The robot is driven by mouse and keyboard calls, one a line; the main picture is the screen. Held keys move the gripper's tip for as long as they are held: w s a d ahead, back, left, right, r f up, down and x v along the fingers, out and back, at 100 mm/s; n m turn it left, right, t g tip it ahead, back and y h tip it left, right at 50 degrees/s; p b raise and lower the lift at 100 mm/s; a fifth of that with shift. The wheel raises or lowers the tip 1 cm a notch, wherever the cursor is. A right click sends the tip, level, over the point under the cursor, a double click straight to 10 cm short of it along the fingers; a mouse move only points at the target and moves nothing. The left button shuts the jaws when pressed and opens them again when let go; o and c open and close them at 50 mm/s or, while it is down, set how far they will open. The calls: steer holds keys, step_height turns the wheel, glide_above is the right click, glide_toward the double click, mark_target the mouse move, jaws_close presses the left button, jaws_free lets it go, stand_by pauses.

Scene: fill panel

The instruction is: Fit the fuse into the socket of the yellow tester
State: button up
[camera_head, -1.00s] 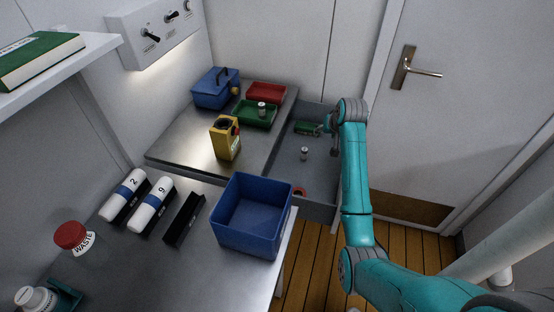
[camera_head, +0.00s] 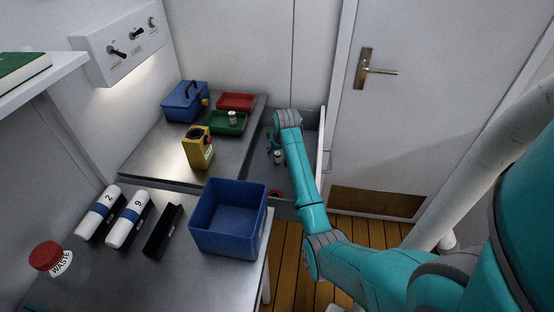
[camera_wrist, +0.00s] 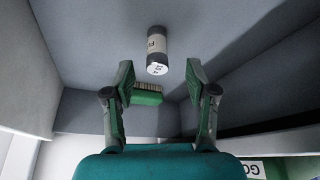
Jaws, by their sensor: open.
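The yellow tester (camera_head: 199,150) stands upright on the metal worktop, with a dark round opening at its top. A small light cylinder with a dark end, which looks like a fuse, is in the open drawer (camera_head: 277,157). A similar small cylinder (camera_head: 232,117) is in the green tray (camera_head: 214,127). My gripper (camera_wrist: 160,74) is open and empty over the drawer. In the head view my arm mostly hides it.
A green brush (camera_wrist: 146,97) lies in the drawer close to the cylinder. A red ring (camera_head: 275,193) is near the drawer's front. A blue toolbox (camera_head: 186,103) and red tray (camera_head: 237,102) stand at the worktop's back. A blue bin (camera_head: 228,238) stands on the near bench.

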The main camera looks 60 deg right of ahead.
mark_target(278, 153)
steer(key=shift+d+x, duration=0.15)
steer(key=shift+x, duration=0.95)
steer(key=shift+d+x, duration=0.2)
steer(key=shift+x, duration=0.95)
steer(key=shift+w+r, duration=0.1)
steer(key=shift+r, duration=0.1)
jaws_close()
